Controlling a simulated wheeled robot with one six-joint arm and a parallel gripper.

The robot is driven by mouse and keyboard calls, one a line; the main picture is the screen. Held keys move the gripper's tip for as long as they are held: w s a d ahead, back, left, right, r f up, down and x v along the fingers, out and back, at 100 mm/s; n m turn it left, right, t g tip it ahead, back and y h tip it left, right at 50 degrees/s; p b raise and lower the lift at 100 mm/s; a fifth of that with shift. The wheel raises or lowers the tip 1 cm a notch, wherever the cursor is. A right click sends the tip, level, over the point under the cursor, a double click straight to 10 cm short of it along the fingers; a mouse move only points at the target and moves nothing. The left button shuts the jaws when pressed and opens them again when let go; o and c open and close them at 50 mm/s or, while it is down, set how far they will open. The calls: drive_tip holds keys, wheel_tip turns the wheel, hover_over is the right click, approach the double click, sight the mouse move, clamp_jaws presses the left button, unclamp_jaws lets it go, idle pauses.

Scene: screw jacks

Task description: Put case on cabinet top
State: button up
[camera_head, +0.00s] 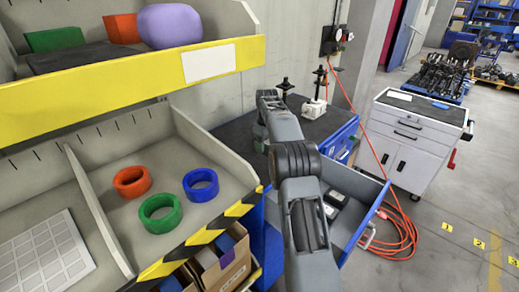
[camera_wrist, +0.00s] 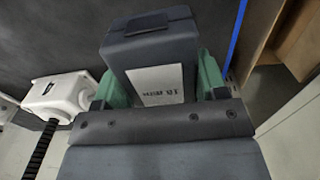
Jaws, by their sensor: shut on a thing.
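In the wrist view, my gripper (camera_wrist: 160,78) has its green fingers shut on a dark grey case (camera_wrist: 152,46) with a white label bearing printed text. The case is over the black cabinet top (camera_wrist: 60,40); I cannot tell whether it touches. In the head view, the dark cabinet top (camera_head: 238,138) lies above a blue cabinet with an open blue drawer (camera_head: 362,187). Dark cases (camera_head: 334,197) lie in the drawer.
A white screw jack (camera_head: 314,108) stands on the cabinet top; a white jack (camera_wrist: 57,95) is left of my gripper in the wrist view. Left is a shelf with colored rings (camera_head: 160,212). Right is a white tool cabinet (camera_head: 405,145) and an orange cable (camera_head: 398,240).

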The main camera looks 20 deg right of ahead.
drive_tip(key=p, duration=0.2)
hover_over(259, 161)
wheel_tip(259, 161, down, 4)
drive_tip(key=shift+s+f, duration=0.1)
drive_tip(key=shift+f, duration=1.6)
drive_tip(key=shift+f, duration=0.1)
drive_tip(key=o, duration=1.1)
drive_tip(key=shift+o, duration=0.2)
wheel_tip(259, 161, up, 12)
drive_tip(key=shift+r+p, duration=0.1)
drive_tip(key=shift+p, duration=0.5)
